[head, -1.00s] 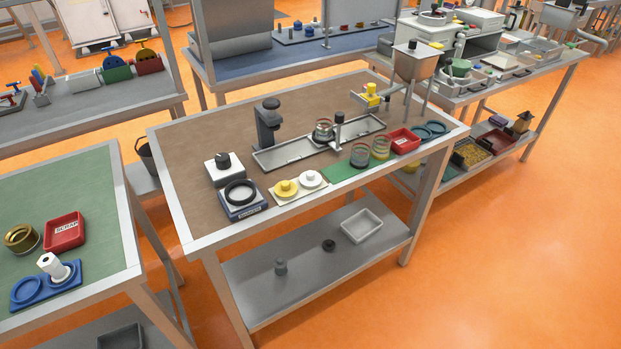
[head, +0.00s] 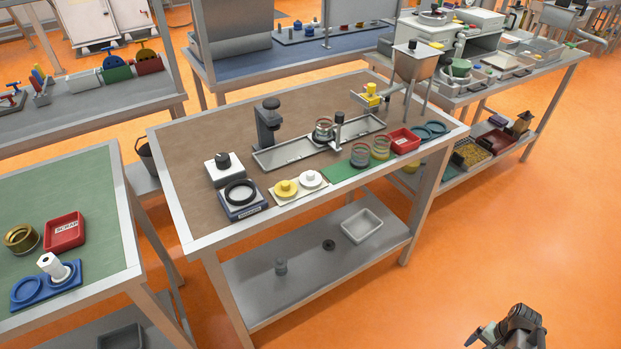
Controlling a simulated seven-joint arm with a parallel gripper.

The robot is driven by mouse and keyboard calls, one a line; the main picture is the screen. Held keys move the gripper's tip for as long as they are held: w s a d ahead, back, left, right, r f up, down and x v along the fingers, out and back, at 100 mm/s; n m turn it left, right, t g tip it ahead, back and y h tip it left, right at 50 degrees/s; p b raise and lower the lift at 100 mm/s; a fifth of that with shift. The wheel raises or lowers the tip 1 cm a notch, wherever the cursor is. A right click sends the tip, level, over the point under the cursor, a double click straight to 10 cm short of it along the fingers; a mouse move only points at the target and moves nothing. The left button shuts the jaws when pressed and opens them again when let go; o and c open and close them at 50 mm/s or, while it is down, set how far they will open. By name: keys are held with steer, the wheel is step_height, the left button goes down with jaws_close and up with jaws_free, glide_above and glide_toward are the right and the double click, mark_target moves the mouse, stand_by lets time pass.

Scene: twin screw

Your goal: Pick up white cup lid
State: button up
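The white cup lid (head: 311,178) is a small round lid with a raised knob. It lies on a pale tray (head: 299,195) near the front edge of the brown-topped bench, just right of a yellow lid (head: 285,187) of similar shape. My gripper (head: 487,334) shows at the bottom right of the head view, over the orange floor, dark with blue parts and cut off by the frame edge. It is well apart from the lid and the bench. Its fingers are too small and partly out of frame to tell whether they are open.
Left of the lids is a box with a black ring (head: 241,194). Behind is a long metal tray (head: 285,155) with a post. The floor in front is clear.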

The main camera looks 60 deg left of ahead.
steer(key=w+a+r+t+y, duration=0.1)
steer(key=w+a+r, duration=0.3)
steer(key=a+r, duration=0.25)
steer(key=w+a+r+n, duration=0.1)
steer(key=w+a+r, duration=0.2)
steer(key=a+r, duration=0.35)
steer(key=w+a+r+t+y, duration=0.1)
steer(key=w+a+r, duration=0.35)
steer(key=a, duration=0.45)
steer(key=s+a+r+n+t+y, duration=0.2)
steer(key=a+r, duration=2.1)
steer(key=r, duration=0.2)
step_height(320, 180, up, 13)
steer(key=m+g+h, duration=0.2)
steer(key=m+h, duration=0.2)
steer(key=m, duration=0.1)
glide_above(310, 173)
steer(key=f, duration=0.7)
steer(key=shift+d+f, duration=0.2)
steer(key=shift+f, duration=0.15)
steer(key=shift+w+a+f, duration=0.1)
steer(key=shift+f, duration=1.5)
steer(key=shift+a+f, duration=0.1)
steer(key=shift+f, duration=1.45)
steer(key=c, duration=1.1)
